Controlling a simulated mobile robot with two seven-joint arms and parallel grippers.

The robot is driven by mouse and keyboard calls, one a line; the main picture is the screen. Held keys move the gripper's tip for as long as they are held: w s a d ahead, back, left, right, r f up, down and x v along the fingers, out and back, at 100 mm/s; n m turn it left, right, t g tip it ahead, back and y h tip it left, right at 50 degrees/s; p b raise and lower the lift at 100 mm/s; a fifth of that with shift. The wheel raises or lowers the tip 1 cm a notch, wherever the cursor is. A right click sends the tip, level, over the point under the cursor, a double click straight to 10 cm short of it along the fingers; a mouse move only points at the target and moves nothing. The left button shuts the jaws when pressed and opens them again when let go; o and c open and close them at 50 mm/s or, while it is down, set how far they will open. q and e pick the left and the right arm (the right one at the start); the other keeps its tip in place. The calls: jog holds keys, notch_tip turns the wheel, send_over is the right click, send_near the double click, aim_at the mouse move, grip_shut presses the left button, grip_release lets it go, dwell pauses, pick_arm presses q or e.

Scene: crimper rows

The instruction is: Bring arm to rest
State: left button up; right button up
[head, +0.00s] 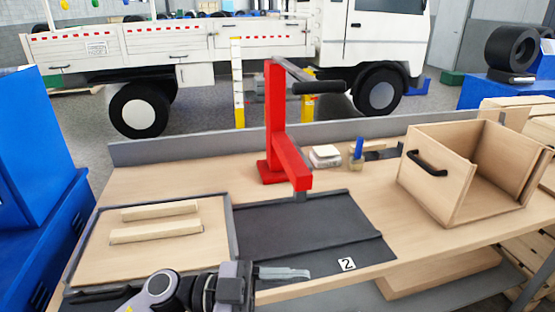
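My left gripper (284,273) is low in the head view, over the front edge of the workbench, with its fingers pointing right. The fingers show nearly edge-on, so I cannot tell whether they are open or shut. I see no object held in them. My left arm (165,286) comes in from the lower left. My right gripper is not in view. A red crimper (277,125) with a black-gripped lever (318,87) stands upright behind the dark mat (310,240), apart from the gripper.
A tray (160,253) with two wooden bars (155,233) lies on the left of the workbench (130,185). An open wooden box (425,190) stands at the right. Small items (325,156) lie behind the mat. The mat, marked 2 (347,264), looks clear.

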pick_arm(q)
jog(key=w+a+f+n+t+y, duration=0.2)
jog(key=a+f+n+t+y, duration=0.35)
jog(key=n+t, duration=0.35)
jog(key=w+a+f+n+t+y, duration=0.3)
jog(key=a+f+n+t+y, duration=0.2)
jog(key=a+n+t, duration=0.3)
jog(key=s+a+f+n+g+y, duration=0.1)
jog(key=s+a+f+g+y, duration=0.1)
jog(key=s+f, duration=0.4)
jog(key=s+a+f+n+g+y, duration=0.2)
jog(key=s+a+f, duration=0.4)
jog(key=f, duration=0.4)
jog(key=shift+s+a+f+g+y, duration=0.25)
jog(key=shift+s+g+y, duration=0.35)
jog(key=shift+y, duration=0.65)
